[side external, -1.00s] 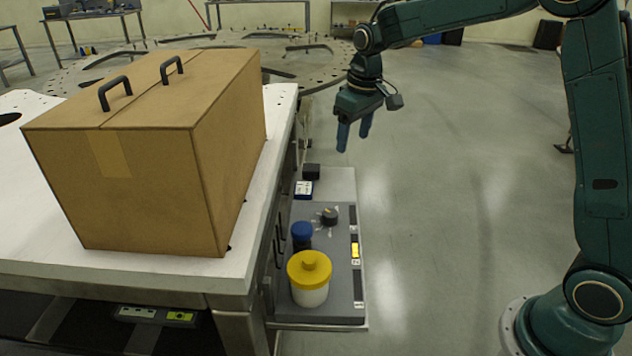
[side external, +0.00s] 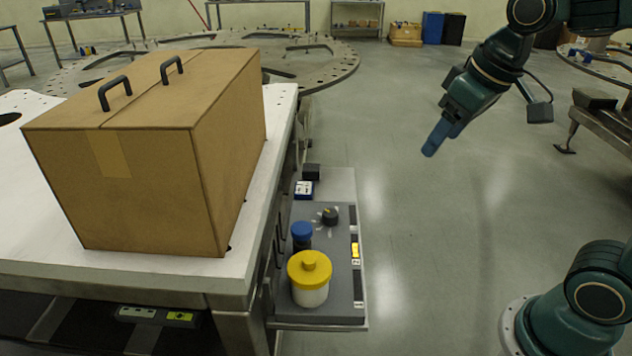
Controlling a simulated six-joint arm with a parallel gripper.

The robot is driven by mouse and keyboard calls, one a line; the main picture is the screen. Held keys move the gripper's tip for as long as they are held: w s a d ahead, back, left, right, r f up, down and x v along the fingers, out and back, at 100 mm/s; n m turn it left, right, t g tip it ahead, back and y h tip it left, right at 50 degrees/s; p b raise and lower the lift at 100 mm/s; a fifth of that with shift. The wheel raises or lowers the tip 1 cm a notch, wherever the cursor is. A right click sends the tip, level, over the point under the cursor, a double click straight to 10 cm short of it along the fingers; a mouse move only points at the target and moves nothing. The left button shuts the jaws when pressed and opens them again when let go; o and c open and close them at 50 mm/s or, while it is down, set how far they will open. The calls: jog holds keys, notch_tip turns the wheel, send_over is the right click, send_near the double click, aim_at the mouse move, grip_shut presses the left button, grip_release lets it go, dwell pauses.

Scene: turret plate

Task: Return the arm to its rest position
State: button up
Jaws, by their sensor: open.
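My gripper (side external: 438,139) is at the upper right in the side external view, in the air over bare floor. Its blue fingers point down and to the left, and nothing shows between them. From this angle the fingers nearly overlap. It is well to the right of the side shelf and the table, touching nothing. My arm is folded back toward the right edge, and part of it is out of the frame.
A large cardboard box (side external: 150,190) with two black handles stands on the white table (side external: 30,230). A side shelf (side external: 338,290) holds a yellow-lidded jar (side external: 309,275), a blue-capped bottle (side external: 302,233) and a black knob (side external: 329,216). The floor (side external: 440,220) between shelf and arm is clear.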

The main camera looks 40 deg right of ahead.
jog(key=s+f+t, duration=0.1)
jog(key=s+f, duration=0.1)
jog(key=s, duration=0.7)
jog(key=shift+s+a+f, duration=0.25)
jog(key=shift+a, duration=0.1)
